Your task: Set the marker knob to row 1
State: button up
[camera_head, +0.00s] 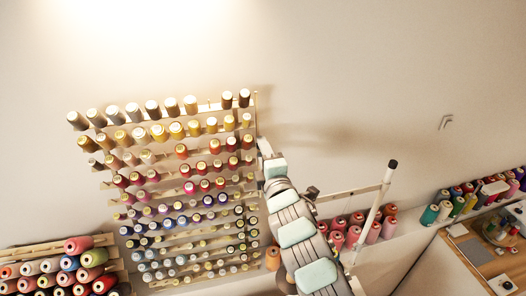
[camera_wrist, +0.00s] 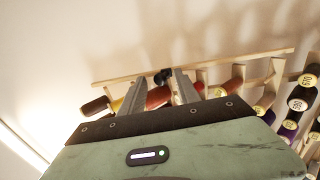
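The thread rack (camera_head: 190,138) stands against the wall in the head view, with several rows of spools.
Spools and wooden pegs (camera_wrist: 265,101) lie close to the right of my gripper in the wrist view. Pink spools (camera_head: 372,232) stand on a ledge right of my arm. A second spool rack (camera_head: 40,250) is at lower left. The wall right of the rack is bare.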

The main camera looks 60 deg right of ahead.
jog(key=shift+c, duration=0.2)
grip_shut()
dwell(1.1)
